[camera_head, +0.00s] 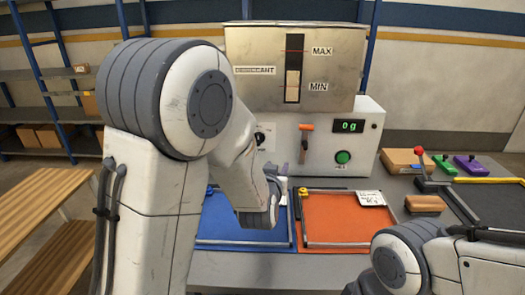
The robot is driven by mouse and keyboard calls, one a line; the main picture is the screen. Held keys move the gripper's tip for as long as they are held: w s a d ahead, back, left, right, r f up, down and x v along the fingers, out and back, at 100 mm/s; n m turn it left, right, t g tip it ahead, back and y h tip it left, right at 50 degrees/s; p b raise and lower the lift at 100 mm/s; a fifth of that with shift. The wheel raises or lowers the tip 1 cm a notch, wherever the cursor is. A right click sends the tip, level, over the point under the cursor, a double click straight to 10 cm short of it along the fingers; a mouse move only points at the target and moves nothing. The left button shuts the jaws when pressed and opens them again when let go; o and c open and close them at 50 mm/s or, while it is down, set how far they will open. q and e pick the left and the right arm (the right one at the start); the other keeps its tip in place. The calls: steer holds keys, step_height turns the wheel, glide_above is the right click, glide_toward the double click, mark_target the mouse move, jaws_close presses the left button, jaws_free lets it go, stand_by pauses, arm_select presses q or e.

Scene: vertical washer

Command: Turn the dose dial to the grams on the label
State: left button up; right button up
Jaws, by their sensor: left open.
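The dispenser (375,145) is a pale box with a metal hopper (330,65) on top. The dose dial (262,138) is a dark knob on its front panel, partly hidden by my left arm. The green display (349,126) reads 0 g. A small white label (370,198) lies at the back right of the orange tray (335,222); its writing is too small to read. My left gripper (285,182) is below and right of the dial, in front of the panel, open and mostly hidden by its wrist. My right arm shows at lower right, its gripper out of view.
An orange-handled lever (306,128) and a green button (343,157) are on the panel. A blue tray (215,222) stands left of the orange one. A cardboard box (402,161), a red-knobbed lever (420,165) and coloured pieces are at right. A wooden bench (45,230) is at left.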

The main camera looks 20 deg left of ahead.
arm_select(q)
steer(key=w+a+r+n+t+y, duration=0.1)
steer(key=w+a+n+t+y, duration=0.15)
steer(key=a, duration=0.35)
steer(key=a+p+x, duration=0.1)
steer(key=x, duration=0.8)
steer(key=shift+m+y, duration=0.45)
arm_select(e)
steer(key=shift+r, duration=0.1)
arm_select(q)
steer(key=shift+s, duration=0.15)
steer(key=shift+c, duration=0.3)
jaws_close()
